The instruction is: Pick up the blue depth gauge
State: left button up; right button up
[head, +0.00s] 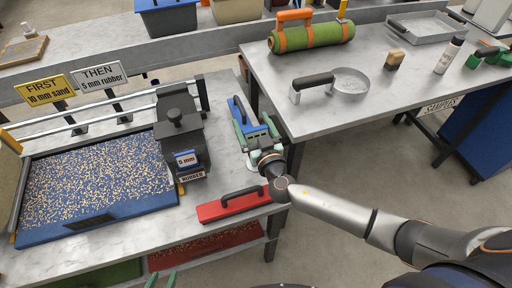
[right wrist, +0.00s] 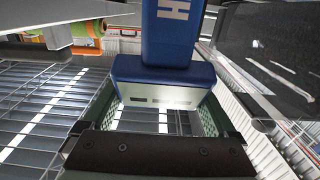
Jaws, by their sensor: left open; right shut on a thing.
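The blue depth gauge (head: 239,110) is at the right edge of the left bench, beside the black hopper. It also shows in the right wrist view as a blue block (right wrist: 160,71) with a pale lower face and a blue upright part bearing a white letter. My right gripper (head: 254,128) has its green fingers on both sides of the gauge and is shut on it. The fingers hide part of it, and I cannot tell whether it touches the bench. My left gripper (head: 161,281) shows only its green fingertips at the bottom edge, apart and empty.
A black hopper (head: 178,130) on rails stands left of the gauge, by a blue tray (head: 100,226) of speckled granules. A red tool with a black handle (head: 234,203) lies near the bench front. The right table holds a green turf roll (head: 318,36) and a round pan (head: 350,82).

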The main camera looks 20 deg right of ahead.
grip_shut()
dwell(0.3)
